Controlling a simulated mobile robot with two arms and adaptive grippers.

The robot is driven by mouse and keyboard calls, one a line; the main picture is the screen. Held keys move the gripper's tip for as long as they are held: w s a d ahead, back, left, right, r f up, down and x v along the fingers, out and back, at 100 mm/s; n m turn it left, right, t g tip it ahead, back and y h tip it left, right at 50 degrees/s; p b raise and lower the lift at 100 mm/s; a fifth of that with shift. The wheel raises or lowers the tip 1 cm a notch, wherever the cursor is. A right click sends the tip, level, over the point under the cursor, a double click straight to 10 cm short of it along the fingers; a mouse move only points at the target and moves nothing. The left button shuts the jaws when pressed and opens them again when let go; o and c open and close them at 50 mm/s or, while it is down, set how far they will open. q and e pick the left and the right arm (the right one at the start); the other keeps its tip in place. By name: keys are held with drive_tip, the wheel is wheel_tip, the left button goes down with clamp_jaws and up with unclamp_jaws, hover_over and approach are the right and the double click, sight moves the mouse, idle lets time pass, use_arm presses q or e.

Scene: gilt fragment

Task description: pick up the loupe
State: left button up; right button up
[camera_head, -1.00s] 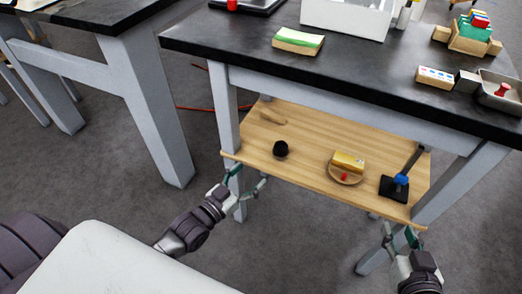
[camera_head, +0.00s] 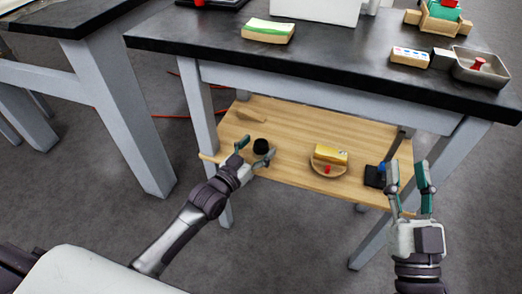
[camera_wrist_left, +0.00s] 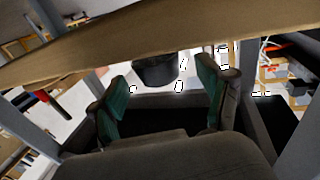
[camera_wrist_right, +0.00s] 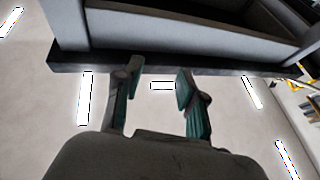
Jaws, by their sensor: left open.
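The loupe looks to be the small black cylinder (camera_head: 260,145) standing on the left part of the wooden lower shelf. My left gripper (camera_head: 256,151) is open at the shelf's front edge, its green-padded fingers just in front of the cylinder. In the left wrist view the dark cylinder (camera_wrist_left: 155,70) shows beyond the gap between the open fingers (camera_wrist_left: 165,95), and nothing is held. My right gripper (camera_head: 408,175) is open and empty at the shelf's right end, partly covering a black stand. Its open fingers also show in the right wrist view (camera_wrist_right: 155,92).
The wooden shelf (camera_head: 290,125) lies under a black tabletop (camera_head: 330,60) with grey legs. A round wooden plate (camera_head: 318,170) with a yellow block (camera_head: 331,154) is mid-shelf. A black stand with a blue part (camera_head: 375,175) is further right.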

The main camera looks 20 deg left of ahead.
use_arm(q)
drive_tip(key=shift+x, duration=1.05)
use_arm(e)
drive_tip(key=shift+s+r+t+y, duration=0.15)
drive_tip(key=shift+s+r+t, duration=0.25)
drive_tip(key=shift+r+t, duration=0.2)
drive_tip(key=shift+s+r+t+y, duration=0.15)
drive_tip(key=shift+s+r+t, duration=0.2)
drive_tip(key=shift+r+t, duration=0.25)
use_arm(q)
drive_tip(key=shift+c, duration=0.2)
use_arm(e)
drive_tip(key=shift+r, duration=0.1)
use_arm(q)
drive_tip(key=c, duration=1.1)
drive_tip(key=shift+r, duration=0.1)
drive_tip(key=shift+c, duration=0.2)
